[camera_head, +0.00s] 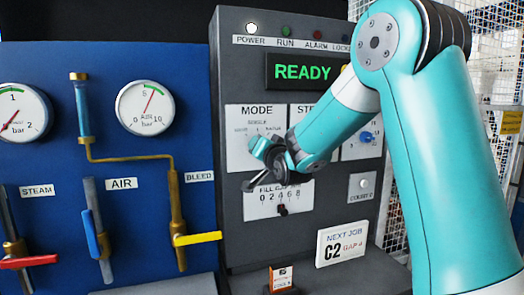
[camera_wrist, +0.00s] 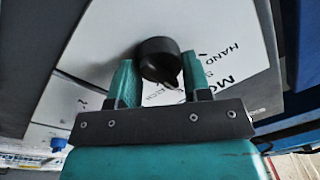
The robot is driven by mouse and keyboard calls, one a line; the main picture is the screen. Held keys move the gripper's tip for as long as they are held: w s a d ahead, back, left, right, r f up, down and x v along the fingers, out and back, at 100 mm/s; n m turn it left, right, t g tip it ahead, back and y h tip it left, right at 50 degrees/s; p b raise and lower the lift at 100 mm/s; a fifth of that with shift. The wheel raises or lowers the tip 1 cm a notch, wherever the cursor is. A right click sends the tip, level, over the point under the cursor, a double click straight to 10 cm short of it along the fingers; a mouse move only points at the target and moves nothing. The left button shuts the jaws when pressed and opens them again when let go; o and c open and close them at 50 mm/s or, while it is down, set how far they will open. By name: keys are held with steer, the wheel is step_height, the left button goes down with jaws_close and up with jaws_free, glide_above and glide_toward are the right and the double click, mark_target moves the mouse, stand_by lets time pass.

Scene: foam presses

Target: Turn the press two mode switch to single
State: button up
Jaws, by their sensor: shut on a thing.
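The mode switch is a black knob (camera_wrist: 158,52) on a white plate, seen in the wrist view. My gripper (camera_wrist: 160,75) has its two teal fingers on either side of the knob and is shut on it. The knob's small pointer tip points down and slightly right in that view, towards small lettering that is hard to read; "HAND" stands to the right. In the head view the MODE plate (camera_head: 237,118) is at the upper left of the grey press panel. My gripper (camera_head: 258,160) is in front of its lower part and hides the knob.
The panel has a READY display (camera_head: 301,71) above and a fill slider (camera_head: 282,209) below. A blue knob (camera_head: 367,136) and a white button (camera_head: 363,183) are to the right. The blue board at left carries gauges and a yellow bleed handle (camera_head: 197,238).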

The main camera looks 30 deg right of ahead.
steer(key=o, duration=0.9)
steer(key=b+v, duration=0.6)
steer(key=v, duration=1.1)
steer(key=shift+s+a, duration=0.15)
steer(key=shift+s, duration=0.1)
steer(key=a+f+n+g+y, duration=0.45)
steer(key=a+f, duration=0.25)
steer(key=a, duration=0.2)
steer(key=s+a+f+n+g+y, duration=0.1)
steer(key=s+a+f+n+g, duration=0.2)
steer(key=s, duration=0.3)
steer(key=s+a+f+n+g+y, duration=0.1)
steer(key=s+a+f+n+g, duration=0.2)
steer(key=s+a+g, duration=0.3)
steer(key=s+a+f+n+g+y, duration=0.2)
steer(key=s+a+f+n+g, duration=0.2)
steer(key=s, duration=0.3)
steer(key=shift+a+n+g, duration=0.35)
steer(key=shift+a+n, duration=0.05)
steer(key=shift+n, duration=0.45)
